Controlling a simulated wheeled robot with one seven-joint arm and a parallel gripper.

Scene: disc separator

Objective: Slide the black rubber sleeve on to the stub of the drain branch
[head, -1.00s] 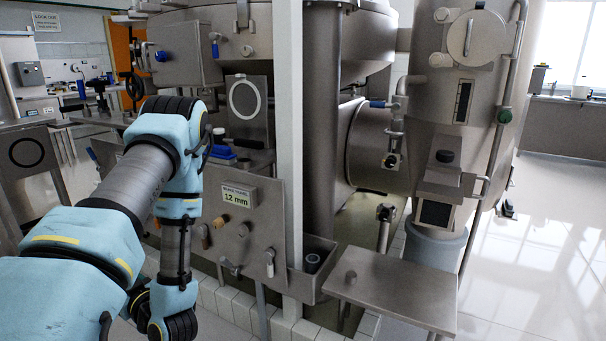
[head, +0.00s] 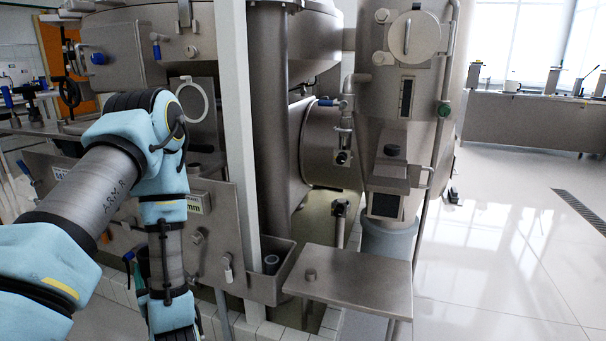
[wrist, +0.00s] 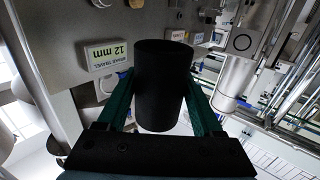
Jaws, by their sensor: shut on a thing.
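The black rubber sleeve (wrist: 160,88) is a wide, dark cylinder in the wrist view. My gripper (wrist: 161,78) is shut on it, with one green finger on each side. In the head view my arm reaches down at the lower left, and the sleeve and fingertips cannot be made out there. The sleeve appears apart from any pipe.
A flat metal shelf (head: 350,283) juts out at front centre. Beside it is an open metal box (head: 284,286) holding a small dark cylinder (head: 271,264). The white post (head: 237,130) and panel (head: 213,240) are close to my arm.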

